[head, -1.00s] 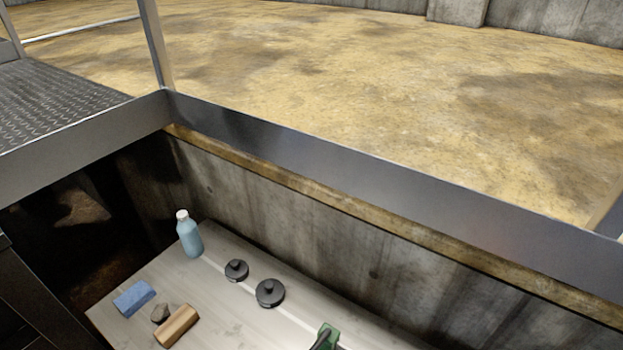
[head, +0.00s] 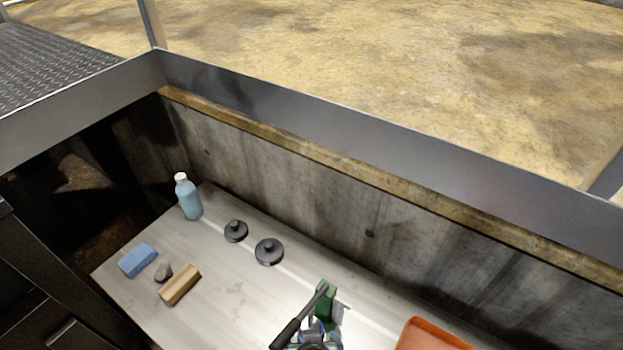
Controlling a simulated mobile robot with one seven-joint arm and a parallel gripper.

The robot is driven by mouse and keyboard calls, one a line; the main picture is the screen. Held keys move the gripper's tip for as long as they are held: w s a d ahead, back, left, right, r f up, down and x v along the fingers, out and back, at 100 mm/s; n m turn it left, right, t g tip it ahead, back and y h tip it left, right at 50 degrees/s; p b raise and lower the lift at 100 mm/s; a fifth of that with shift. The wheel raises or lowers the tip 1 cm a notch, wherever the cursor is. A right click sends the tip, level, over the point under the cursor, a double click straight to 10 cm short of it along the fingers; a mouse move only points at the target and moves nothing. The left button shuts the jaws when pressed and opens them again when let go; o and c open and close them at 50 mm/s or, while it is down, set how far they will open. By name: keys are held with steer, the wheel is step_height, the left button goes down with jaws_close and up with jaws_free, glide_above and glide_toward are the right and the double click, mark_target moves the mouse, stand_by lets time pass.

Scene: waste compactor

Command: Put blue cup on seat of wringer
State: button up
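No blue cup is clearly visible.
On the table are a light blue bottle (head: 188,197), two black knobbed discs (head: 235,231) (head: 269,252), a blue block (head: 138,261), a grey stone (head: 163,273) and a wooden block (head: 180,285). An orange tray (head: 432,334) is at bottom right. A concrete wall (head: 330,215) lines the far side.

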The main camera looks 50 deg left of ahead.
steer(key=v, duration=0.4)
steer(key=shift+r, duration=0.1)
